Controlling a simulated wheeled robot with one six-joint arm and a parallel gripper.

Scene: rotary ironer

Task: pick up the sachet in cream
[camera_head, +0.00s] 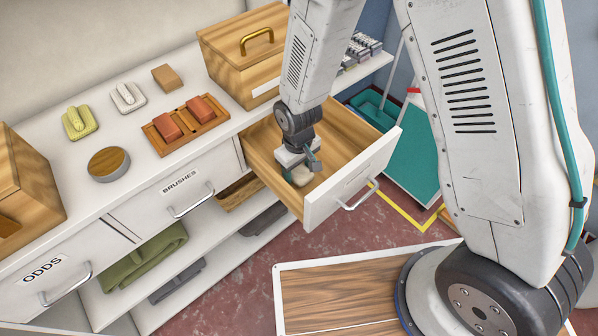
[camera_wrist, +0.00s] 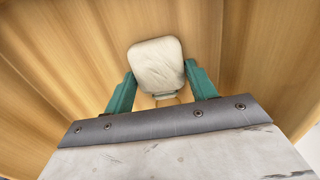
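The cream sachet (camera_wrist: 156,64) is a pale, rounded pouch with a narrow neck toward me. It lies in the open wooden drawer and also shows in the head view (camera_head: 300,176), partly hidden by my gripper. My gripper (camera_wrist: 159,70) reaches down into this drawer. Its two green fingers are spread apart, with one tip close to each side of the sachet. Any contact between the fingertips and the sachet is too fine to tell.
The drawer's white front (camera_head: 352,180) and wooden walls surround my gripper. A wooden box with a brass handle (camera_head: 245,55) stands above on the counter. A brush tray (camera_head: 186,124), a round tin (camera_head: 109,163) and soap dishes (camera_head: 80,122) lie to the left.

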